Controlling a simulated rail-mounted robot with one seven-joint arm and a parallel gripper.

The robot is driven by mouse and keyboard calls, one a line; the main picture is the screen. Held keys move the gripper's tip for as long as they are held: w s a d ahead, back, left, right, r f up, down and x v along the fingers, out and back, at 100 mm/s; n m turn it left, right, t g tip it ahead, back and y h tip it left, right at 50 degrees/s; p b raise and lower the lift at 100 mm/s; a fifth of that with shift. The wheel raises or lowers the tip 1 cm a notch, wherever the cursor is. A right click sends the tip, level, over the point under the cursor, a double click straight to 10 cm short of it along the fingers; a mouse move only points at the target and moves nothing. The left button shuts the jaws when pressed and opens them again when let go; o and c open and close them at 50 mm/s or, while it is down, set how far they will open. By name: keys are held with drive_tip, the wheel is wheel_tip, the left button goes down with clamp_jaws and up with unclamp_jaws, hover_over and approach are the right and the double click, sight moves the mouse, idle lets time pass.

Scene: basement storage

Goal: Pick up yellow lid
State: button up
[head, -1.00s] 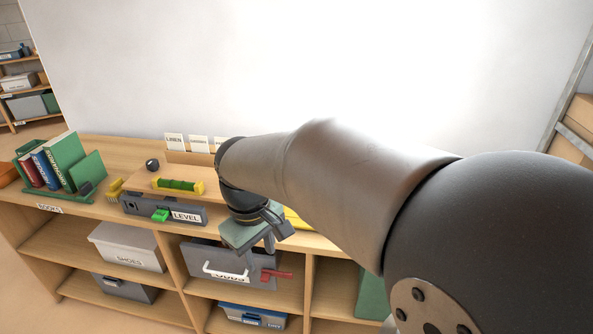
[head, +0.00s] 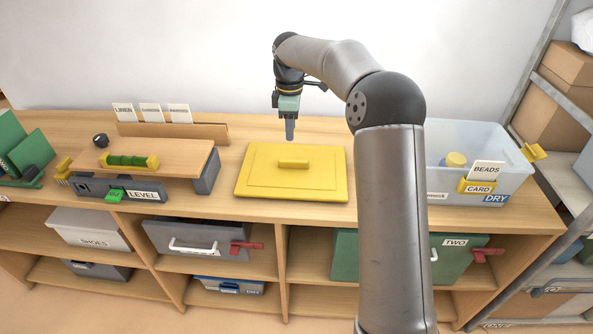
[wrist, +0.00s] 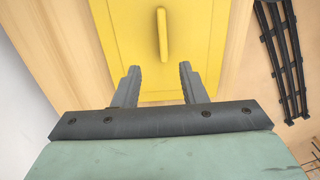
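The yellow lid (head: 265,181) lies flat on the wooden shelf top, with a raised bar handle (head: 293,163) at its middle. My gripper (head: 290,138) is above the lid's far edge, pointing down and apart from it. In the wrist view, my gripper (wrist: 158,77) has its two fingers spread with nothing between them. The lid (wrist: 196,40) fills the upper middle of the wrist view, and its handle (wrist: 162,34) stands just beyond the fingertips, roughly centred between them.
Left of the lid is a grey box with a wooden top (head: 185,160) and a yellow-green level. Right is a clear bin (head: 500,145) marked DRY, partly behind my arm. Card holders (head: 172,130) stand at the back. Drawers and boxes fill the shelves below.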

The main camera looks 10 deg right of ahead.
hover_over(293, 160)
drive_tip(key=f, duration=0.6)
drive_tip(key=shift+w+a+f, duration=0.15)
drive_tip(key=shift+w+f, duration=0.05)
drive_tip(key=shift+w, duration=0.15)
drive_tip(key=f, duration=0.4)
drive_tip(key=shift+s+d, duration=0.2)
drive_tip(key=shift+s, duration=0.2)
drive_tip(key=shift+f, duration=0.6)
clamp_jaws()
